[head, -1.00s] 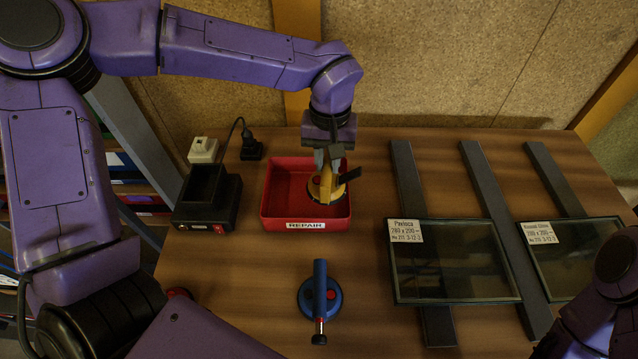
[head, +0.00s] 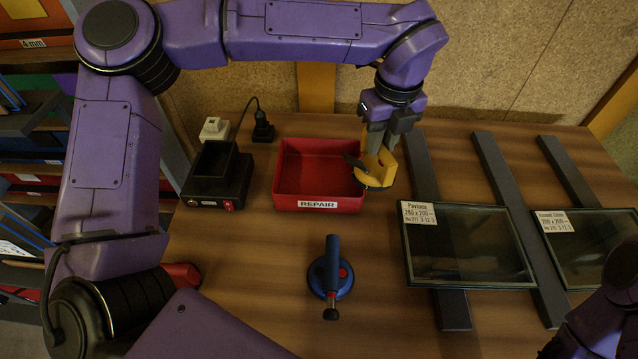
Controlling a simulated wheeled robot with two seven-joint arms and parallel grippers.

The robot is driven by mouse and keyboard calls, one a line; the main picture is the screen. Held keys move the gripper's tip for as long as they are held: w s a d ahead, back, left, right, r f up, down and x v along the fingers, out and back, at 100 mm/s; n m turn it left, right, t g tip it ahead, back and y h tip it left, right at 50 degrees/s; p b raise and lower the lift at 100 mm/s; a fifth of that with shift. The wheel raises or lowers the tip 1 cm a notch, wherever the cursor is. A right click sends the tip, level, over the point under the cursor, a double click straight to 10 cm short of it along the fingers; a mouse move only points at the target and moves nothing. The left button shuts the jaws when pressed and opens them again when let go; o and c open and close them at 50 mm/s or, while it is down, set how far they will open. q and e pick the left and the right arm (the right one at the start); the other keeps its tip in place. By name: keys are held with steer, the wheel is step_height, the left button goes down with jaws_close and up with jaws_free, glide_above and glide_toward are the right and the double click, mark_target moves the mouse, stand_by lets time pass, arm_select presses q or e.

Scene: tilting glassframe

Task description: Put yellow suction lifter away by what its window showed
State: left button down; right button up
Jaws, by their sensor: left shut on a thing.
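The yellow suction lifter (head: 380,170) hangs tilted in my left gripper (head: 382,145), which is shut on it. They are just right of the red bin labelled REPAIR (head: 318,205), close to its right wall and apparently above the table. A dark pad shows under the lifter's yellow body, and a dark piece sticks out to its left. I cannot make out its window from here. The REPAIR bin looks empty. My right gripper is not in view; only part of my right arm shows at the lower right.
A blue suction lifter (head: 331,280) stands in front of the bin. A black cradle-like box (head: 217,180) with a red switch is at the left. Two labelled glass panes (head: 470,250) (head: 598,250) lie on dark rails (head: 490,160) at the right. A red object (head: 183,276) is partly hidden.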

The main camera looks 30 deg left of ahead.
arm_select(q)
steer(key=n, duration=0.4)
steer(key=shift+w+d, duration=0.25)
steer(key=shift+d, duration=0.05)
steer(key=shift+a+n, duration=0.15)
steer(key=shift+n, duration=0.15)
steer(key=w+a+f+p, duration=0.1)
steer(key=a+f, duration=0.3)
steer(key=w+a+f+p, duration=0.1)
steer(key=a+f+p, duration=0.1)
steer(key=a+f, duration=0.2)
steer(key=w+a+f+p, duration=0.1)
steer(key=a+f+p, duration=0.1)
steer(key=a+f, duration=0.2)
steer(key=shift+a+f, duration=0.4)
steer(key=shift+a, duration=0.3)
steer(key=shift+d+f, duration=0.1)
steer(key=c, duration=1)
jaws_free()
